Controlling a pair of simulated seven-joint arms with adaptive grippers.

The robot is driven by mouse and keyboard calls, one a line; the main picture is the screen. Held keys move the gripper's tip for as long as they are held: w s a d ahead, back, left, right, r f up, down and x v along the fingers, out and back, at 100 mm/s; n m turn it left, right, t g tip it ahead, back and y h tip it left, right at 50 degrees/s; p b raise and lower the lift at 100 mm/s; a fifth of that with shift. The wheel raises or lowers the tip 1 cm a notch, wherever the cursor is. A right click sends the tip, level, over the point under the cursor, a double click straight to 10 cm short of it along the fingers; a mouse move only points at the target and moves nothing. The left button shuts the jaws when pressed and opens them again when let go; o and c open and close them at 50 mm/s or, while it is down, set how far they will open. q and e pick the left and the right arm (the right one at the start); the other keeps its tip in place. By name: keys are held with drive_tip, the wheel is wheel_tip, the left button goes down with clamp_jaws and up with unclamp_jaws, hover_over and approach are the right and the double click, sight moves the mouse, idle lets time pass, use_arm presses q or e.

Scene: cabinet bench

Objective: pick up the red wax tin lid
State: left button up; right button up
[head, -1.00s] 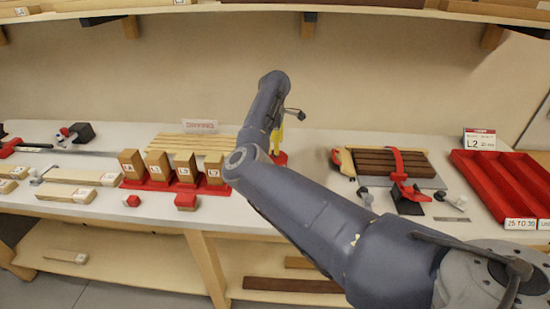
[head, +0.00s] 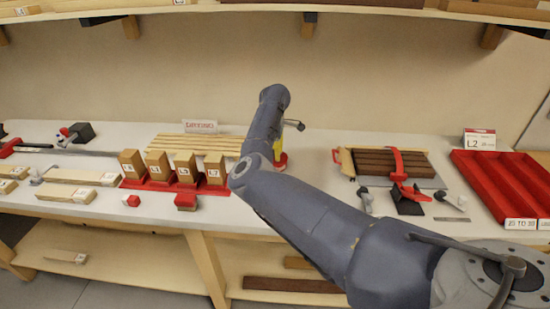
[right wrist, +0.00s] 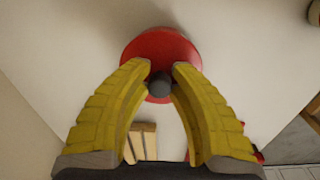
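The red wax tin lid is a round red disc (right wrist: 182,48) with a dark round knob (right wrist: 159,85) in the right wrist view. In the head view the red lid (head: 281,165) shows only in part on the bench, behind my right arm. My right gripper (right wrist: 160,72) has yellow fingers, parted with the knob between their tips. It points down over the lid; whether the fingers touch the knob I cannot tell. The gripper is mostly hidden by my arm in the head view. My left gripper is not in view.
Left of the lid, wooden blocks stand on a red rack (head: 175,186), with pale slats (head: 198,145) behind. To the right are a clamp jig with brown strips (head: 390,163) and a red divided tray (head: 500,180). Bare bench surrounds the lid.

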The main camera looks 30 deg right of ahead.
clamp_jaws()
drive_tip(key=shift+r, duration=0.1)
wheel_tip(320, 180, up, 19)
wheel_tip(320, 180, down, 18)
drive_tip(key=shift+f, duration=0.25)
idle(1.3)
drive_tip(key=shift+f, duration=0.3)
idle(2.3)
drive_tip(key=o, duration=1)
unclamp_jaws()
